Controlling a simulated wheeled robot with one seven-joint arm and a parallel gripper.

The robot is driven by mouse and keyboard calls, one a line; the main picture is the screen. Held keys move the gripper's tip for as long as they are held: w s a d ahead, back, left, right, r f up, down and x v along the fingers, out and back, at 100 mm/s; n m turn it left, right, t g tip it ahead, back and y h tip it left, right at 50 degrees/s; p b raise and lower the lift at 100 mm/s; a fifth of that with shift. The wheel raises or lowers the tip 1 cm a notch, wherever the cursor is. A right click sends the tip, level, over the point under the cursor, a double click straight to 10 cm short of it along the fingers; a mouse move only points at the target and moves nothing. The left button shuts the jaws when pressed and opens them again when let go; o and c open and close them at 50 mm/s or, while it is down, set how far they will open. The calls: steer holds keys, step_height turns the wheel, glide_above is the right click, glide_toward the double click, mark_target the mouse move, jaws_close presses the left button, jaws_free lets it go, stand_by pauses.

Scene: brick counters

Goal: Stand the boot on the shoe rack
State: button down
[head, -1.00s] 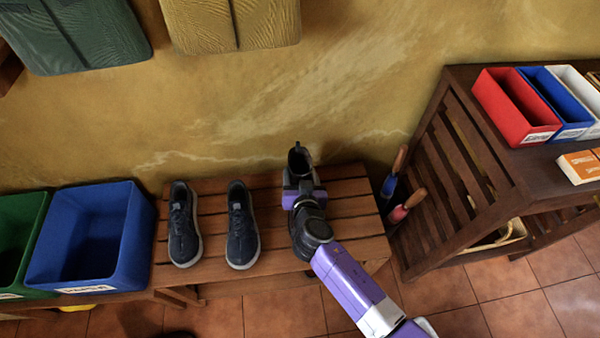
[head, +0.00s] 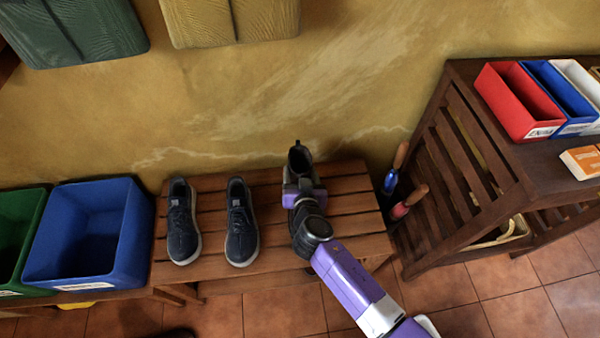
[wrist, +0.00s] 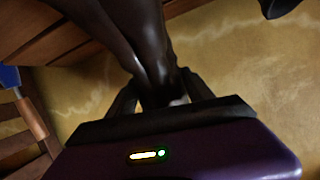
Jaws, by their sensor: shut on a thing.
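The dark boot (head: 299,158) is over the right part of the slatted wooden shoe rack (head: 345,212), its open top facing up. My gripper (head: 300,190) is shut on the boot. In the wrist view the dark, glossy boot (wrist: 145,40) runs up from between my gripper's fingers (wrist: 160,92). My gripper and arm hide the boot's lower part in the head view, so I cannot tell whether its sole touches the slats. A pair of dark shoes stands on the rack to the left: one shoe (head: 182,222) and another shoe (head: 241,222).
A blue bin (head: 90,235) and a green bin (head: 18,230) stand at the left. A dark wooden shelf unit (head: 480,150) stands at the right, with two hand tools (head: 408,202) at its side. A textured wall (head: 350,80) closes off the back.

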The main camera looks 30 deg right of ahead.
steer(key=shift+f, duration=0.15)
steer(key=shift+c, duration=1.6)
jaws_free()
steer(key=shift+v, duration=3.9)
